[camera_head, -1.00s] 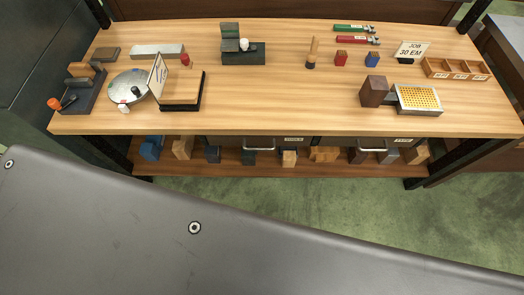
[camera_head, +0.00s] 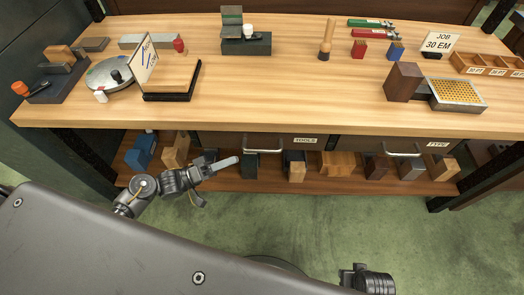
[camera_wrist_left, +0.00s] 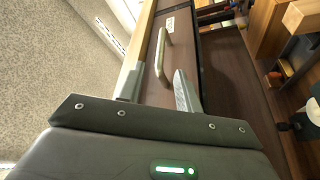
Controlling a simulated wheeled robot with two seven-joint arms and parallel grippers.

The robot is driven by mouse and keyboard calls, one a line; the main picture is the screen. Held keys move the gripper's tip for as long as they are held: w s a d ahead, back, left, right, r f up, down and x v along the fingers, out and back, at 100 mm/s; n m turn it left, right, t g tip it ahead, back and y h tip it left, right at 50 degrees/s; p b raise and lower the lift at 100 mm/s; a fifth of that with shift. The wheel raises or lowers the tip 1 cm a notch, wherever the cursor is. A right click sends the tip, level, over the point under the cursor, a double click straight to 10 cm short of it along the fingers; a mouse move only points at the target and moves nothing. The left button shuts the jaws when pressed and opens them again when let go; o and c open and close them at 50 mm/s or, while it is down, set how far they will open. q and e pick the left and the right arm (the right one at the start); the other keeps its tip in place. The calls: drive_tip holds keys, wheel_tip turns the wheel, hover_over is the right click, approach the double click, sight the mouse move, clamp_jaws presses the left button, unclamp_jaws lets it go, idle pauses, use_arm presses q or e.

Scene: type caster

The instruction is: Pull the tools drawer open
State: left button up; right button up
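The tools drawer (camera_head: 225,139) is a dark front under the tabletop with a "TOOLS" label (camera_head: 305,140) and a pale bar handle (camera_head: 263,147). It looks shut. In the left wrist view the handle (camera_wrist_left: 164,52) stands out from the drawer front (camera_wrist_left: 192,60). My left gripper (camera_head: 230,160) is just left of the handle and a little lower in the head view. In the left wrist view its two grey fingers (camera_wrist_left: 157,85) are apart and empty, with the handle ahead of them, roughly in line with the gap. My right gripper's fingers are not visible.
A second drawer labelled "TYPE" (camera_head: 437,144) with its own handle (camera_head: 402,150) is to the right. Below, a shelf (camera_head: 225,184) holds several blocks. The tabletop (camera_head: 290,95) carries tools, a round plate (camera_head: 117,74) and a sign. Green floor in front is open.

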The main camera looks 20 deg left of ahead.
sight(258, 149)
use_arm(q)
drive_tip(key=x, duration=0.9)
drive_tip(key=shift+w+d, duration=0.25)
drive_tip(key=shift+d, duration=0.05)
clamp_jaws()
